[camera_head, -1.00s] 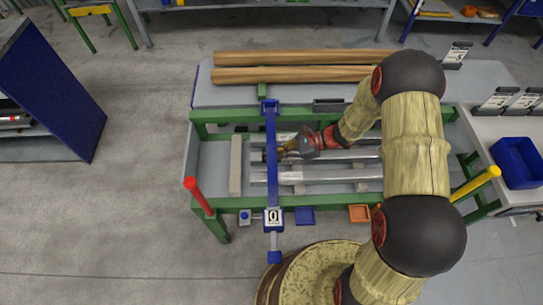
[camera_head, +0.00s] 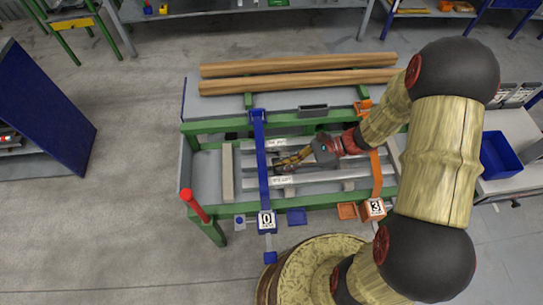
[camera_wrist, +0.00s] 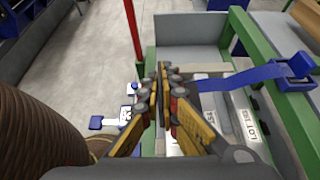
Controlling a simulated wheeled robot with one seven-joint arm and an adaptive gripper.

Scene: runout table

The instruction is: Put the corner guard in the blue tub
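The blue tub (camera_head: 501,157) stands on the pale side table at the right in the head view. A smaller blue bin (camera_head: 297,217) hangs at the runout table's front edge. I cannot pick out the corner guard for sure; several pale metal lengths (camera_head: 325,176) lie in the runout table, one with a white label (camera_wrist: 246,122) in the wrist view. My gripper (camera_head: 280,162) is low over these lengths, right of the blue crossbar. In the wrist view its yellow fingers (camera_wrist: 167,78) come together at the tips, with nothing clearly seen between them.
The blue crossbar (camera_head: 262,165) marked 0 and an orange crossbar (camera_head: 376,172) marked 3 span the green-framed table (camera_head: 225,211). A red post (camera_head: 194,205) stands at its front left. Two wooden poles (camera_head: 300,69) lie behind.

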